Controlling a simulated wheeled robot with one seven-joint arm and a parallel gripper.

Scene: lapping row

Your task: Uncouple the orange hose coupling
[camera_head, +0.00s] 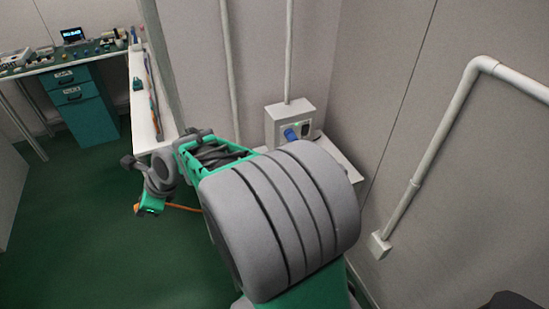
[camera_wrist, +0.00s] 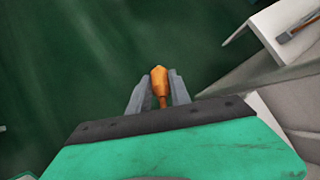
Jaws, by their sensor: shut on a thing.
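The orange hose coupling (camera_wrist: 159,80) shows in the wrist view between the two grey fingers of my gripper (camera_wrist: 158,93), which is shut on it. Dark green floor lies behind it in that view. In the head view, my gripper (camera_head: 140,200) is at the left of my arm, beside the white bench's near end. An orange hose (camera_head: 182,207) runs from near my gripper to the right and passes behind my large grey arm link. The coupling itself is too small to make out in the head view. The fitting it mates with is not visible.
A white narrow bench (camera_head: 143,105) stands left of the wall. A grey socket box (camera_head: 290,122) with a blue plug (camera_head: 291,134) is on the wall behind my arm. A workbench with teal drawers (camera_head: 78,100) stands far left. Green floor (camera_head: 75,225) is clear at left.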

